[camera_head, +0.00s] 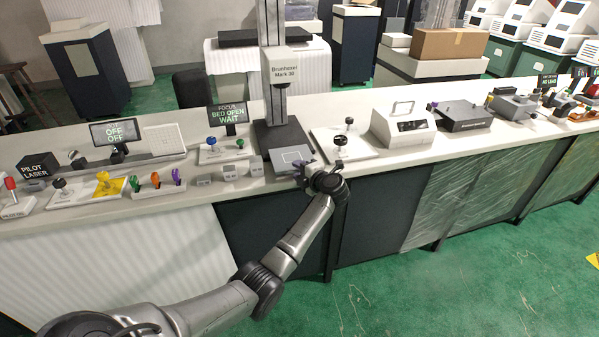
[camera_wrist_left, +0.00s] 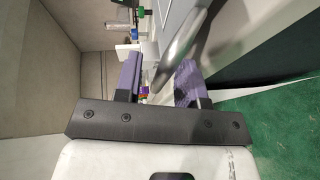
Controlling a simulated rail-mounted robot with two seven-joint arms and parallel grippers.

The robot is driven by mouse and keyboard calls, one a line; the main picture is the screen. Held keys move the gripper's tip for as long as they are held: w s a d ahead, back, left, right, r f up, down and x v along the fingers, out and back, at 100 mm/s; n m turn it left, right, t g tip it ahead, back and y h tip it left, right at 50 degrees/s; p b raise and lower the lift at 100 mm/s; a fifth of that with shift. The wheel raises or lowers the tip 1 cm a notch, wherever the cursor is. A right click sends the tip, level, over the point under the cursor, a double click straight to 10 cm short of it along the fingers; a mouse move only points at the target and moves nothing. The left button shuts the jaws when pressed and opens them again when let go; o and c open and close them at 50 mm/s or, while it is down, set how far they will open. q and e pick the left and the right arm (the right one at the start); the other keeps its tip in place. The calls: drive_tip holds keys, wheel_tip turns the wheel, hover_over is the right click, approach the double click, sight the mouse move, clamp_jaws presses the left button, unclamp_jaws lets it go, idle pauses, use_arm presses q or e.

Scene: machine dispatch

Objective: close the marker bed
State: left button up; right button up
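The marker (camera_head: 278,68), a dark upright column labelled Mark 30, stands on the counter. Its bed (camera_head: 289,156) is a dark tray with a pale outlined plate, reaching to the counter's front edge. A small screen (camera_head: 228,115) beside it reads "BED OPEN". My left gripper (camera_head: 304,173) is at the bed's front right corner. In the left wrist view, its purple fingers (camera_wrist_left: 158,72) are apart, with a grey rounded bar (camera_wrist_left: 182,48) between them. I cannot tell whether they touch it. My right gripper is not in view.
A base with black knobs (camera_head: 347,143) and a white box with a handle (camera_head: 403,124) stand right of the marker. Small white blocks (camera_head: 230,172) and coloured switches (camera_head: 155,181) sit to its left. Green floor (camera_head: 430,285) lies in front of the counter.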

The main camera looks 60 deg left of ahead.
use_arm(q)
drive_tip(key=shift+c, duration=0.5)
clamp_jaws()
drive_tip(key=shift+a, duration=0.15)
